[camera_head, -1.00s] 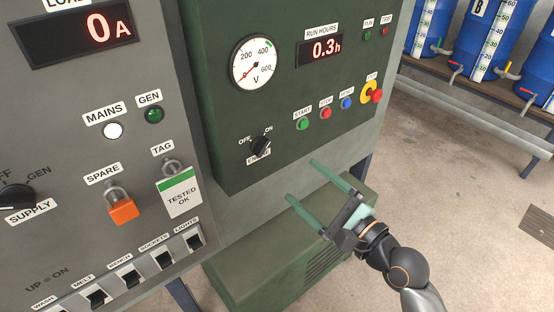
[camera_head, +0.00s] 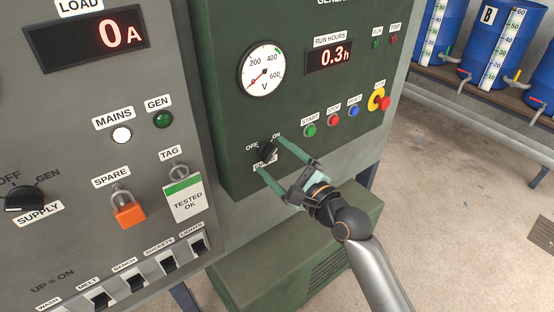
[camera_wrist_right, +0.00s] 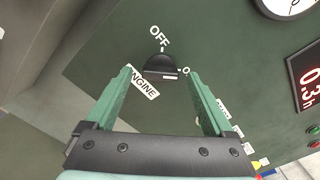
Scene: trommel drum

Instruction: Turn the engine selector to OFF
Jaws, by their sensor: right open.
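The engine selector (camera_head: 267,151) is a black knob on the dark green panel, with OFF at its left, ON at its upper right and an ENGINE label below, partly covered by a finger. In the right wrist view the knob (camera_wrist_right: 160,66) sits ahead, between the fingertips. My right gripper (camera_head: 268,155) is open, with one green finger at each side of the knob; I see no clear contact. My left gripper is not in view.
START (camera_head: 310,131), STOP (camera_head: 333,120) and a third, blue button (camera_head: 353,111) lie right of the selector, then a red emergency button (camera_head: 383,103) on yellow. The grey panel with supply knob (camera_head: 24,198) and orange padlock (camera_head: 129,211) is at left.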

